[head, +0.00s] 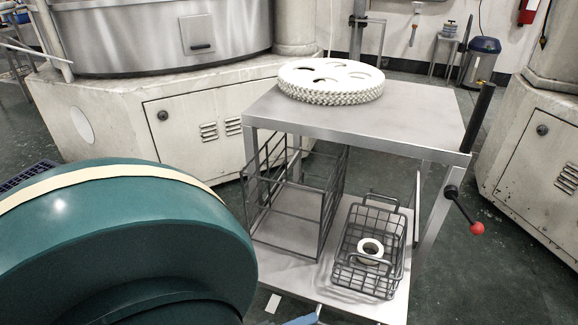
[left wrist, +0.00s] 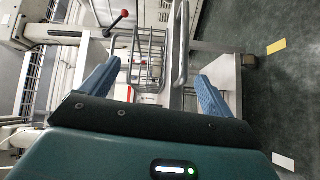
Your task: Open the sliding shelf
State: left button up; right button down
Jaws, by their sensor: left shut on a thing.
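The sliding shelf (head: 292,262) is the pale lower deck of a metal cart. It shows below the cart's top, toward me; how far it is out I cannot tell. A wire basket (head: 358,275) with a white ring (head: 370,249) stands on it. My left gripper (left wrist: 155,82) has blue fingers, one either side of the grey bar handle (left wrist: 181,45) in the left wrist view, and is shut on it. In the head view my teal arm fills the lower left; a blue fingertip shows at the bottom edge, and the grip is mostly cut off. My right gripper is not in view.
A stack of white notched discs (head: 330,80) lies on the cart top (head: 415,118). A wire rack (head: 296,195) stands on the left below it. A red-knobbed lever (head: 477,228) juts out at the right. Pale machine bases (head: 180,125) flank the cart.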

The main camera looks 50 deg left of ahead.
pick_arm(q)
jog(key=v, duration=0.3)
jog(key=shift+d, duration=0.2)
jog(key=c, duration=0.8)
jog(key=shift+s+a+f, duration=0.1)
jog(key=shift+s+f, duration=0.2)
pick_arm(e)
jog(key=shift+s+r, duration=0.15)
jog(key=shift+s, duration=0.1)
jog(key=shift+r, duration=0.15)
